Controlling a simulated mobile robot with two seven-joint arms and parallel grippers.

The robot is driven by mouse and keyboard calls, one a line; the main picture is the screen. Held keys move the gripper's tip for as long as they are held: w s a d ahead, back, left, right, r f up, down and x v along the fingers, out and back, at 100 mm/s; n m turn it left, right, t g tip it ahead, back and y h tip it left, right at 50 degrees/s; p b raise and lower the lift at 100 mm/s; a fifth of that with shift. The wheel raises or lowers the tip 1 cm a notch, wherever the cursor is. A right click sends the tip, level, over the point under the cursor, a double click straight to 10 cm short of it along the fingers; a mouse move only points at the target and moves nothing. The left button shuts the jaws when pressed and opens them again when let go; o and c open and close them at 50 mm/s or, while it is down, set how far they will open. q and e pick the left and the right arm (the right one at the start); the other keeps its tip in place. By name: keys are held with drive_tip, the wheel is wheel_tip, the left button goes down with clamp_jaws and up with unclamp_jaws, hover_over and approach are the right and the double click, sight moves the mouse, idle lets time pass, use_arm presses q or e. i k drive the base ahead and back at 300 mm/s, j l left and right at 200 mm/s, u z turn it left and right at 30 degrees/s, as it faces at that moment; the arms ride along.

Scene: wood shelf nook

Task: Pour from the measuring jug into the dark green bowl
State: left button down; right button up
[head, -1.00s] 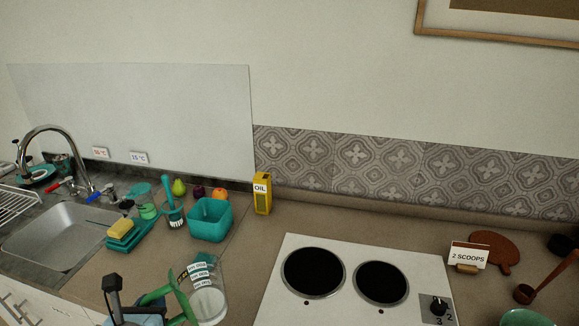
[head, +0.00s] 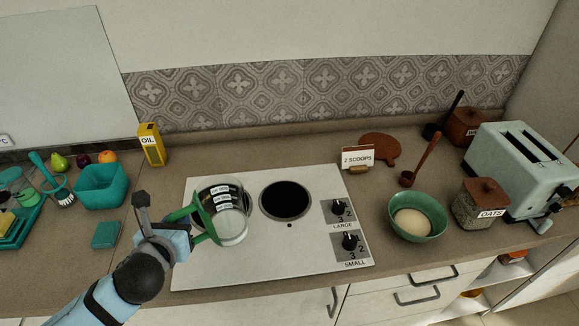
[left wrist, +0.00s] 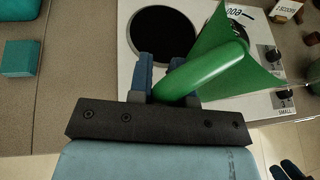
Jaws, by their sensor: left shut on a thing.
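The measuring jug (head: 232,228) is clear with white labels, a green handle and pale contents low inside. In the head view it is over the hob, in front of the left hotplate, roughly upright. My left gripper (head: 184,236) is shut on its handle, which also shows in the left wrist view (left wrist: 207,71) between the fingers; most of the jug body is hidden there. The dark green bowl (head: 433,208) stands on the counter right of the hob, apart from the jug, with a pale beige mound in it.
The white hob (head: 300,262) has knobs on its right. Near the bowl are an oats jar (head: 470,210), a wooden scoop (head: 420,160), a "2 SCOOPS" card (head: 358,157) and a toaster (head: 520,165). A teal square container (head: 100,188) and yellow oil box (head: 151,150) stand left.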

sight(416, 216)
drive_tip(key=l+z, duration=0.3)
drive_tip(key=l, duration=0.15)
drive_tip(key=i+l, duration=0.2)
drive_tip(key=l, duration=0.15)
drive_tip(key=i+l, duration=0.25)
drive_tip(key=l, duration=0.1)
